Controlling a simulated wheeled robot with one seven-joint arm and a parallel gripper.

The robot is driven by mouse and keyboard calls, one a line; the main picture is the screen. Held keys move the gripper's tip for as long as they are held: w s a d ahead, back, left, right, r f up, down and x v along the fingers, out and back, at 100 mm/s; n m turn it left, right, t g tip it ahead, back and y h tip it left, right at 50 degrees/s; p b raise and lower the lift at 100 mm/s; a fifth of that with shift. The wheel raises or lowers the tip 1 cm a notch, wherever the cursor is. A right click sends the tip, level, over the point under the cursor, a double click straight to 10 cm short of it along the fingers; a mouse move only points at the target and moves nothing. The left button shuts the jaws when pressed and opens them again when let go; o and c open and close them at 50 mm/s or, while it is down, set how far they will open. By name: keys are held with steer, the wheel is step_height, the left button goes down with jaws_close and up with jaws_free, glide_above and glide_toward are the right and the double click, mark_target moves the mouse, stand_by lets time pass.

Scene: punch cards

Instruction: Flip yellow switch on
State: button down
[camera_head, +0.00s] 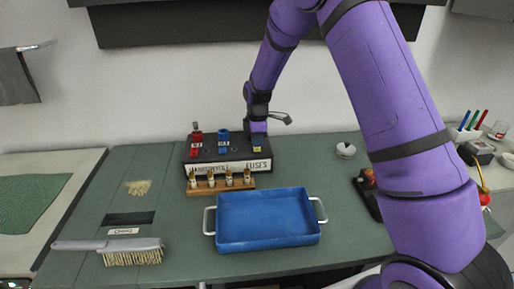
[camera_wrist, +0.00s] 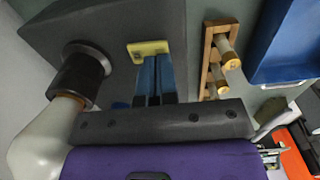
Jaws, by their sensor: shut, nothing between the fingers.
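The black fuse box (camera_head: 228,167) with a "FUSES" label stands on the green table against the wall in the head view. A red switch (camera_head: 196,139) and a blue switch (camera_head: 223,139) are on its left and middle. The yellow switch's plate (camera_head: 258,149) is at the right end, and the yellow plate also shows in the wrist view (camera_wrist: 148,48). My gripper (camera_head: 257,138) is over the yellow switch. In the wrist view my gripper (camera_wrist: 152,62) is shut, its tips close to the yellow plate. The switch lever is hidden, so I cannot tell its position or whether I touch it.
A wooden rack (camera_head: 221,186) of fuses lies in front of the box. A blue tray (camera_head: 267,246) is nearer, with a brush (camera_head: 132,256) to its left. In the wrist view a dark cylinder (camera_wrist: 80,76) stands close beside my gripper. The table right of the box has some clear room.

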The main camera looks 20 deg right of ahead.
mark_target(257, 149)
steer(key=shift+f, duration=0.85)
stand_by(0.5)
steer(key=shift+r, duration=3.55)
steer(key=shift+r, duration=0.1)
steer(key=s+d+r+m+t, duration=0.35)
steer(key=s+r+m, duration=0.35)
steer(key=s+r, duration=1.2)
steer(key=s+d+r+m+t, duration=0.1)
steer(key=s+r+m, duration=0.2)
steer(key=s, duration=0.7)
steer(key=s+d+r+m, duration=0.2)
steer(key=s+m, duration=0.3)
steer(key=s, duration=0.6)
steer(key=shift+d+r+m+t, duration=0.2)
steer(key=shift+r+m+t, duration=0.15)
steer(key=shift+r+m, duration=0.05)
